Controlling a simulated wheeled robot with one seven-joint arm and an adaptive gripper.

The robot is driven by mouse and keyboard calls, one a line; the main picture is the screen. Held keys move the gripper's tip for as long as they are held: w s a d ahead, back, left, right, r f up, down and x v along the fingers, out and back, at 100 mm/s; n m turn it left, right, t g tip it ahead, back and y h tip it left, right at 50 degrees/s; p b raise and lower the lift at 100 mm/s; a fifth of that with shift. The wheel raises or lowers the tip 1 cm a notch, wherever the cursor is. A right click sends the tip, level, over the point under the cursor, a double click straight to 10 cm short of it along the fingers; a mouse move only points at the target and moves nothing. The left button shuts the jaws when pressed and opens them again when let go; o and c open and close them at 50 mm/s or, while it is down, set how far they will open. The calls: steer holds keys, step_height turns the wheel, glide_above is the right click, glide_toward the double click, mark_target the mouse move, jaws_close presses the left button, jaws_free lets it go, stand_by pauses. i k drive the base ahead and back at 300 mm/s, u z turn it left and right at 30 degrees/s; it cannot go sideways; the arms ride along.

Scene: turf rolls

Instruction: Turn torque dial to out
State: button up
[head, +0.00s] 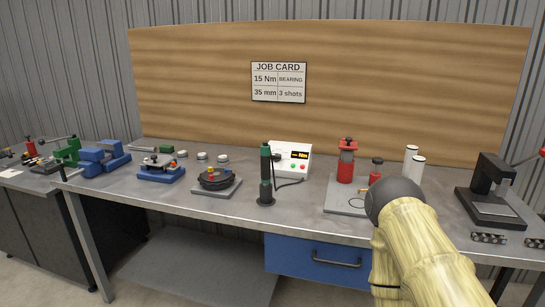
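A white control box (290,147) stands at the back of the bench, right of centre. Its front has a small dark display (300,155) with yellow characters ending in "Nm", and a red and a green button below it. A small dark knob-like part (276,157) sits at the left of this front, perhaps the torque dial; its setting is too small to read. Part of my arm, yellowish with a dark rounded end, reaches in at lower right. My gripper does not show.
A job card (278,82) hangs behind. A red cylinder fixture (346,165) and a black press (490,190) stand right. Several fixtures fill the left.

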mark_target(277, 157)
steer(key=z, duration=0.05)
steer(key=k, duration=0.45)
steer(key=u, duration=1.05)
steer(key=i, duration=1.4)
steer(key=z, duration=0.05)
